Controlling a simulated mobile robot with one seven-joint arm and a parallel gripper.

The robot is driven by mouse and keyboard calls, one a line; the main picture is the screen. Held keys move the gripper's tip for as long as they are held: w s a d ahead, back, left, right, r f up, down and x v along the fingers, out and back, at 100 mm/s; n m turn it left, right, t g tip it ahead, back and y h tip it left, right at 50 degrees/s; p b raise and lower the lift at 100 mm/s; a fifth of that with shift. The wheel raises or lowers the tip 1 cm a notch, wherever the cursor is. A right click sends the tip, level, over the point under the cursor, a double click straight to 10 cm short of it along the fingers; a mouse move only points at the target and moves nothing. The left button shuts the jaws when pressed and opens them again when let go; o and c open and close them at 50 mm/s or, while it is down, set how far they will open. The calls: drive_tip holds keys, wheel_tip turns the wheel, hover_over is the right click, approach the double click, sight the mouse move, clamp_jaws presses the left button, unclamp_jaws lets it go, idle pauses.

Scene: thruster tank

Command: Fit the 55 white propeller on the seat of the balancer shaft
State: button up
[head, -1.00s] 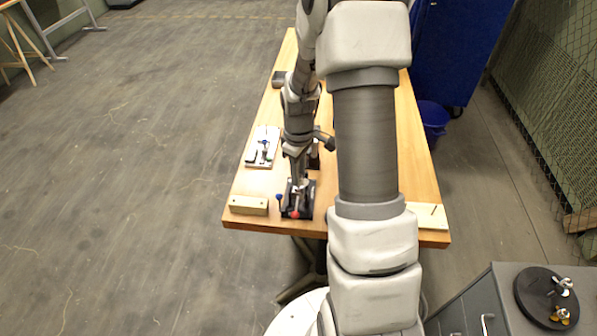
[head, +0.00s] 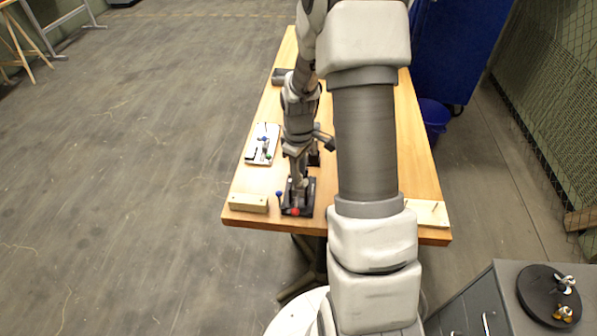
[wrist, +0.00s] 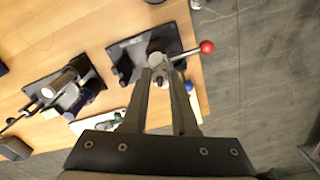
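My gripper (wrist: 160,72) points down over a black-based fixture (wrist: 128,62) with a silver lever and red ball (wrist: 207,47). It also shows in the head view (head: 299,184), over the same black base (head: 308,208). A pale, rounded piece (wrist: 157,60) shows at the fingertips; I cannot tell whether it is the white propeller or part of the fixture, or whether the fingers grip it. A second black base (wrist: 92,79) with a pale cylinder stands to the left in the wrist view. A white-and-dark propeller (head: 565,283) lies on the round black tray (head: 533,292). No shaft seat is clear.
A white plate with small parts (head: 262,144) lies farther back. A gold propeller (head: 562,313) lies on the tray. A pale board (head: 430,213) lies front right.

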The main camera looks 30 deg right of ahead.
drive_tip(key=o, duration=0.4)
drive_tip(key=shift+o, duration=0.2)
wheel_tip(320, 180, up, 22)
drive_tip(key=p, duration=0.5)
drive_tip(key=shift+f, duration=0.25)
idle(0.3)
